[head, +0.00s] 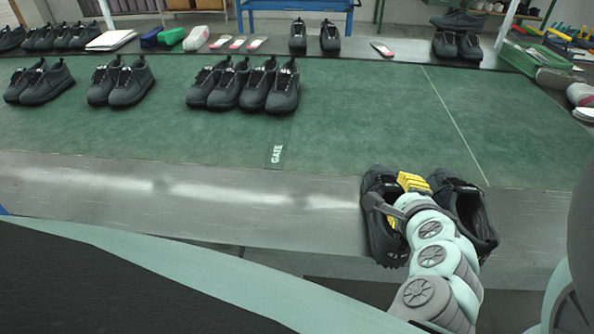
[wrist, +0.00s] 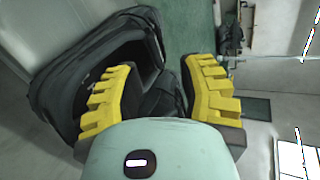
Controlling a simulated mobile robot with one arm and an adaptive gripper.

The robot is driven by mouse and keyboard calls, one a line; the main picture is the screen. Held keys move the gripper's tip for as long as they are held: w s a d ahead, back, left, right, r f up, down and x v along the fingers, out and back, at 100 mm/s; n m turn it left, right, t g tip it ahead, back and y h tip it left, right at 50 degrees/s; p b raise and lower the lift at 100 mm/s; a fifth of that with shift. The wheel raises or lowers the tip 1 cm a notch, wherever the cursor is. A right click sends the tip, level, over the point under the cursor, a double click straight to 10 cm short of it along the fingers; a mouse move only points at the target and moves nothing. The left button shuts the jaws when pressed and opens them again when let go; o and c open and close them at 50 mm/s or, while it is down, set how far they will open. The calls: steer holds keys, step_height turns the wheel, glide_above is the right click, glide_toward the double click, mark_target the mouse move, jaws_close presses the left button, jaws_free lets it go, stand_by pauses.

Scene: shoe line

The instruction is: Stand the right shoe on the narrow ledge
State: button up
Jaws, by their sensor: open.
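Two black shoes are at the front right in the head view, on the grey metal ledge (head: 190,190) along the green mat. The left-hand one (head: 381,242) and the right-hand one (head: 481,217) are side by side, with my arm partly covering both. I cannot tell which is the task's right shoe. My gripper (head: 402,202) is at the left-hand shoe, its yellow-padded fingers apart. In the wrist view my gripper (wrist: 158,90) is open, with one finger over a black shoe's (wrist: 85,55) opening. Dark shoe material shows between the fingers; contact is unclear.
Several black shoes (head: 243,85) stand in pairs on the green mat (head: 330,135). A back shelf holds more shoes, insoles (head: 237,43) and a green crate (head: 535,57). The metal ledge left of the front shoes is clear. A gap runs along its near edge.

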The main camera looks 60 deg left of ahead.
jaws_close()
stand_by(0.4)
